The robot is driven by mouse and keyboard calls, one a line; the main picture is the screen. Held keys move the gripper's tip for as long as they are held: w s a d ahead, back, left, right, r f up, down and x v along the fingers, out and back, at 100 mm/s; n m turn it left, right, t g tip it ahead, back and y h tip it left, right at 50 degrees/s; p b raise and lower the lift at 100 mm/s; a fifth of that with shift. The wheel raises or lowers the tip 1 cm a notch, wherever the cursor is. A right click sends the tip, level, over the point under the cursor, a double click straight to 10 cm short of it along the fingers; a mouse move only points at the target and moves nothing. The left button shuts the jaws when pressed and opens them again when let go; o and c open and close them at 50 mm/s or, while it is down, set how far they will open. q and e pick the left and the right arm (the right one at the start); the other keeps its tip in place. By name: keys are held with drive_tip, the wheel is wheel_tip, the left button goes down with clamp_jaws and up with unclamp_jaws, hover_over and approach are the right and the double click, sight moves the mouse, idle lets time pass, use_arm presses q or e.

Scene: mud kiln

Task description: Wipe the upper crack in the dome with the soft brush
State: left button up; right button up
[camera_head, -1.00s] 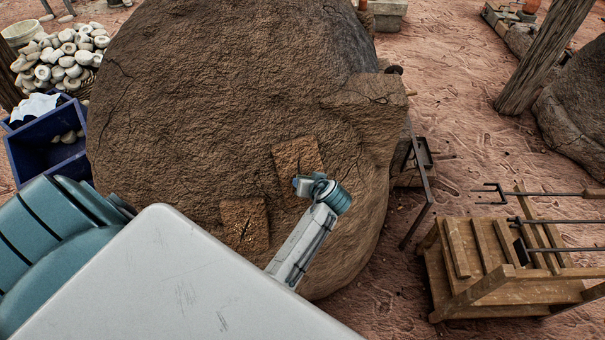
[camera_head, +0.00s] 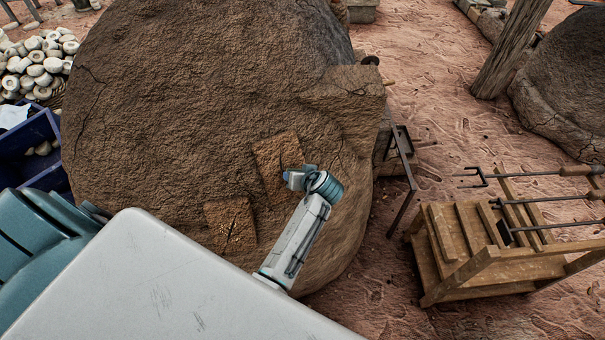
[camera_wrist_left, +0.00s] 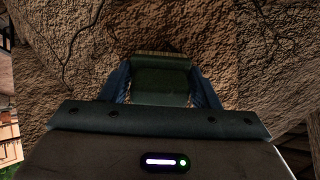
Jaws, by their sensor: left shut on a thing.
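The mud dome (camera_head: 190,110) fills the middle of the head view. Two lighter, roughly square patches are on its side, an upper patch (camera_head: 270,155) and a lower patch (camera_head: 230,222). A dark crack shows in the lower one; the upper one's crack is partly hidden by my left gripper (camera_head: 293,178), which is at that patch's right edge. In the wrist view my left gripper (camera_wrist_left: 163,88) is shut on the brush (camera_wrist_left: 160,66), a dark green-grey block with a thin tan strip at its far edge. That edge is close to the dome; I cannot tell whether it touches. My right gripper is out of view.
A wooden rack (camera_head: 480,245) with long-handled tools stands at the right. A blue crate (camera_head: 30,150) and a pile of pale pieces (camera_head: 38,65) are at the left. A wooden post (camera_head: 510,50) stands at the back right. Bare ground lies between.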

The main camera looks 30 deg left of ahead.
use_arm(q)
drive_tip(key=shift+s+a+p, duration=0.4)
drive_tip(key=shift+s+a, duration=0.3)
drive_tip(key=shift+s, duration=0.3)
drive_tip(key=shift+s+a+r+p, duration=0.1)
drive_tip(key=shift+s+a+p, duration=0.55)
drive_tip(key=shift+s, duration=0.25)
drive_tip(key=shift+s+a, duration=0.4)
drive_tip(key=shift+s, duration=0.3)
drive_tip(key=shift+d+p, duration=0.1)
drive_tip(key=shift+p, duration=0.2)
drive_tip(key=shift+p+v, duration=1.9)
drive_tip(key=shift+v, duration=1)
